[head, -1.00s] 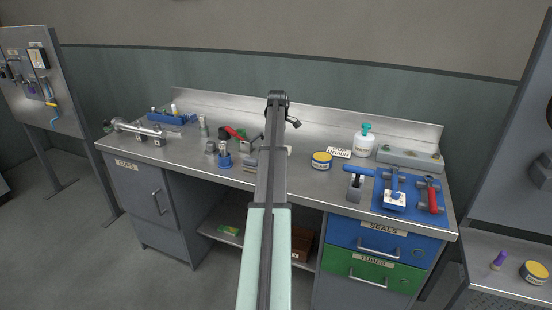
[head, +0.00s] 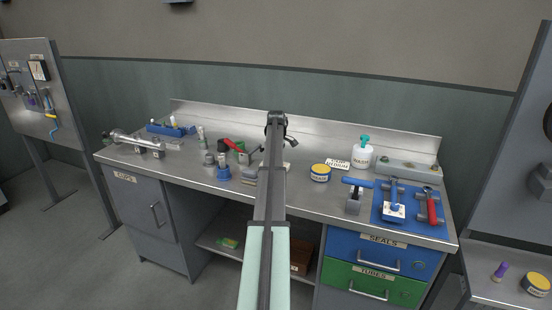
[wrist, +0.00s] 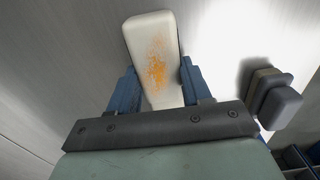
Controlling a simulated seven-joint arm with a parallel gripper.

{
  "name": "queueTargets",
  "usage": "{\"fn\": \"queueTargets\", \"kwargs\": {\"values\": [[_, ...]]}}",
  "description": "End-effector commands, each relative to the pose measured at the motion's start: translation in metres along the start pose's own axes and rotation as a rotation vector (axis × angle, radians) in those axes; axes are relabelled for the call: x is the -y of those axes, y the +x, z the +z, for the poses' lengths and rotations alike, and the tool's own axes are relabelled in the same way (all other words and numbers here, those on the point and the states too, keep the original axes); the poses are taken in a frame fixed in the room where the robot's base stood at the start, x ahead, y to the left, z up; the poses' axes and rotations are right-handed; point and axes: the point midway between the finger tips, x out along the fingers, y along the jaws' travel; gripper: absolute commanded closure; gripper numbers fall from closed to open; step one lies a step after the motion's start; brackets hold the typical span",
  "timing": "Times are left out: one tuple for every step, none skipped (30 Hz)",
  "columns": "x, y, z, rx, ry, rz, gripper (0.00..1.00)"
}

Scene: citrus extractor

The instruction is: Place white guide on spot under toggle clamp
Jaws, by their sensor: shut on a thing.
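The white guide (wrist: 152,45) is a pale, rounded block with an orange stain on its face. In the wrist view it stands between the blue fingers of my gripper (wrist: 158,82), which are shut on it. The bench surface shows behind it. In the head view my arm hides the gripper and the guide. A red-handled tool (head: 231,145), possibly the toggle clamp, stands on the bench left of my arm. Another red-handled piece (head: 432,207) lies on a blue mat at the right. I cannot tell which is the toggle clamp, and the spot is not discernible.
A grey and beige block (wrist: 275,98) stands right of my gripper in the wrist view. Bare bench lies around the tin.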

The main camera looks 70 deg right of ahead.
Motion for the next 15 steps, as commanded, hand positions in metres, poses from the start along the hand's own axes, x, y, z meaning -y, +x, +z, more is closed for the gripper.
{"fn": "queueTargets", "kwargs": {"values": [[0.0001,0.0016,0.0001,0.000,0.000,0.000,0.85],[0.0001,0.0019,0.0000,0.000,0.000,0.000,0.85],[0.0000,0.0019,0.0000,0.000,0.000,0.001,0.85],[-0.0001,0.0017,0.0000,0.000,0.000,0.001,0.85],[-0.0001,0.0016,0.0000,0.000,0.000,0.001,0.85],[-0.0001,0.0016,0.0000,0.000,0.000,0.001,0.85],[-0.0001,0.0015,0.0000,0.000,0.000,0.001,0.85],[-0.0001,0.0016,0.0000,0.000,0.000,0.001,0.85],[-0.0001,0.0018,0.0000,0.000,0.000,0.001,0.85],[-0.0001,0.0023,0.0000,0.000,0.000,0.001,0.85],[0.0000,0.0030,0.0000,0.000,0.000,0.001,0.85],[0.0000,0.0040,0.0000,0.000,0.000,0.000,0.85],[0.0000,0.0047,0.0000,0.000,0.000,0.001,0.85],[-0.0001,0.0044,0.0000,0.000,0.000,0.001,0.49],[-0.0001,0.0043,0.0000,0.000,0.000,0.001,0.45]]}}
